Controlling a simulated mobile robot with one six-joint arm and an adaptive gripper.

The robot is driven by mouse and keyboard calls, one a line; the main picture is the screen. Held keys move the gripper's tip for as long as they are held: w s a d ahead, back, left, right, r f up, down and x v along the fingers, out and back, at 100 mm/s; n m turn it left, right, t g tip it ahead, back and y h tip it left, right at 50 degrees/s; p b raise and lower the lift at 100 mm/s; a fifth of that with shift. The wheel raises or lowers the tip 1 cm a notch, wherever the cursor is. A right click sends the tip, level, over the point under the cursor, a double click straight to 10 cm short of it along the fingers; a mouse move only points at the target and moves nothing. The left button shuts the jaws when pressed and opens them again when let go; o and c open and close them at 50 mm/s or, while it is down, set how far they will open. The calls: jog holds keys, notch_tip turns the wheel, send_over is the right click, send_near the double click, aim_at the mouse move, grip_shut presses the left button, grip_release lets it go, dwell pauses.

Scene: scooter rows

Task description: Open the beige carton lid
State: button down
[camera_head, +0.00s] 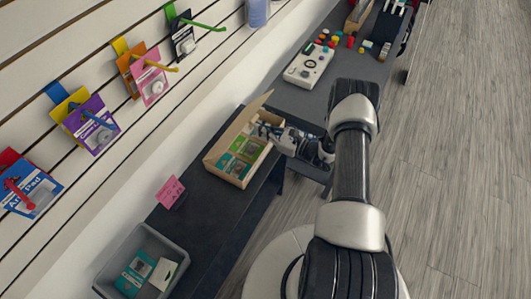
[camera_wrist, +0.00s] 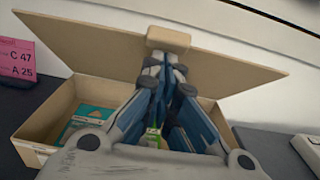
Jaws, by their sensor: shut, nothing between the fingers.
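The beige carton (camera_head: 239,182) stands on the dark bench in the head view, with teal and green packets inside. Its lid (camera_head: 238,128) is raised and tilted toward the wall. In the wrist view, the lid (camera_wrist: 90,50) spans behind my fingers, with a small tan tab (camera_wrist: 168,38) at the middle of its upper edge. My gripper (camera_wrist: 166,64) is shut and empty, with its fingertips in front of the lid just below the tab. I cannot tell if they touch it. In the head view, my gripper (camera_head: 264,129) reaches over the carton's far right part.
A pink price card (camera_head: 170,191) and a grey bin (camera_head: 140,262) with boxes stand nearer on the bench. A white control panel (camera_head: 308,64) and several coloured caps (camera_head: 330,41) lie beyond. Packets hang on the slatted wall at left. The floor at right is clear.

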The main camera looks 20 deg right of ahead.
aim_at(238, 124)
jog(key=shift+r+b+x, duration=0.15)
jog(key=shift+r+x, duration=0.05)
jog(key=shift+x, duration=0.6)
jog(key=shift+r+b+x, duration=0.15)
jog(key=shift+x, duration=0.65)
jog(key=shift+r+b+x, duration=0.15)
jog(key=shift+r+x, duration=0.05)
jog(key=shift+x, duration=0.6)
jog(key=shift+a, duration=0.1)
jog(key=shift+r+b+x, duration=0.2)
jog(key=shift+b+x, duration=0.8)
jog(key=shift+x, duration=1.4)
jog(key=shift+w, duration=0.15)
jog(key=shift+b+x, duration=1.15)
jog(key=shift+x, duration=0.8)
